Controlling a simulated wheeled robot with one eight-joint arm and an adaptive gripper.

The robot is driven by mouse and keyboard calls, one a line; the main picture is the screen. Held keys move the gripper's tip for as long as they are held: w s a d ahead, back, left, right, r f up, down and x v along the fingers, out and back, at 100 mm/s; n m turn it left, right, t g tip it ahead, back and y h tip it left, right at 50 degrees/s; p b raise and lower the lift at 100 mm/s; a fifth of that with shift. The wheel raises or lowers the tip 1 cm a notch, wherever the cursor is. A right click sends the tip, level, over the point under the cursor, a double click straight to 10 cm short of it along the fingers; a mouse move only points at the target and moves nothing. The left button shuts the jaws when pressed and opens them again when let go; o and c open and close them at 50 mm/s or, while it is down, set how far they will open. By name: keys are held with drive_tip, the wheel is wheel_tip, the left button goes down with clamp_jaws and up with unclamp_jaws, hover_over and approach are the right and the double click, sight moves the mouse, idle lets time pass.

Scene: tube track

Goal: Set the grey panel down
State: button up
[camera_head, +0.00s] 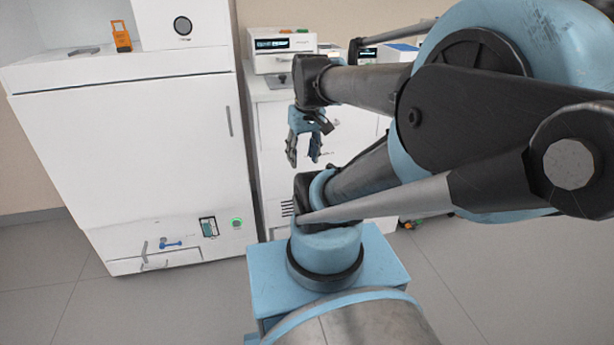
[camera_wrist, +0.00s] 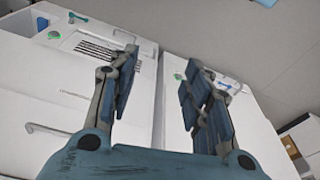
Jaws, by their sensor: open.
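My gripper (camera_head: 303,152) hangs in front of the white cabinets, its fingers pointing down. In the wrist view, my gripper (camera_wrist: 161,62) has its blue padded fingers spread apart with nothing between them. A small flat dark-grey piece (camera_head: 84,50) lies on the top ledge of the big white cabinet at the left, well away from my gripper. I cannot tell whether it is the grey panel. No other grey panel can be made out in either view.
The big white cabinet (camera_head: 130,160) fills the left, with an orange item (camera_head: 121,36) on its ledge. A white instrument (camera_head: 281,48) stands on a lower white cabinet behind my gripper. White cabinet faces with handles and a slotted grille (camera_wrist: 105,52) fill the wrist view. Grey floor is clear at front left.

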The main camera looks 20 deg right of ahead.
drive_tip(key=s+f+m, duration=0.1)
drive_tip(key=s+f, duration=0.2)
drive_tip(key=f, duration=0.2)
drive_tip(key=shift+s+d+f+m, duration=0.2)
drive_tip(key=shift+s+d+m, duration=0.05)
drive_tip(key=shift+s+m, duration=0.15)
drive_tip(key=shift+w+f, duration=0.2)
drive_tip(key=shift+w, duration=0.3)
